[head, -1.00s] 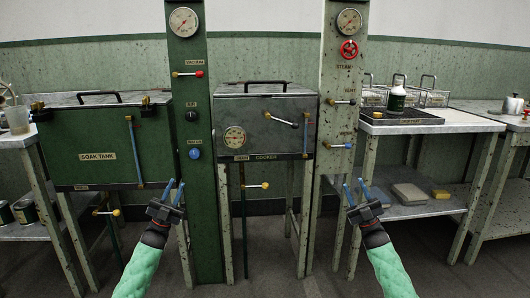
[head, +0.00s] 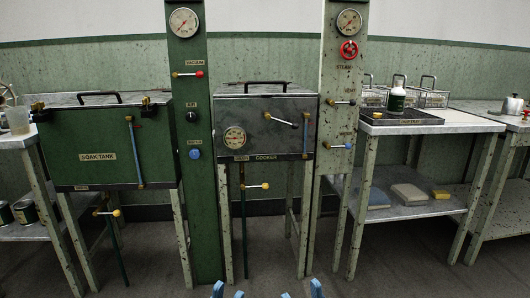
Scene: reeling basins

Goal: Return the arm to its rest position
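Only the blue fingertips of my two grippers show, at the bottom edge of the head view; my arms and the rest of the grippers are out of frame. My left gripper (head: 228,291) has its two tips apart with nothing between them. My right gripper (head: 301,292) also has its tips apart, with nothing seen between them. Both are low in the picture, below the cooker (head: 265,128) and clear of it.
The soak tank (head: 105,148) stands at the left. A green column (head: 206,215) and a pale column (head: 333,110) flank the cooker. A right bench (head: 455,122) carries a tray, a bottle (head: 397,98) and wire baskets. Dark floor lies open below.

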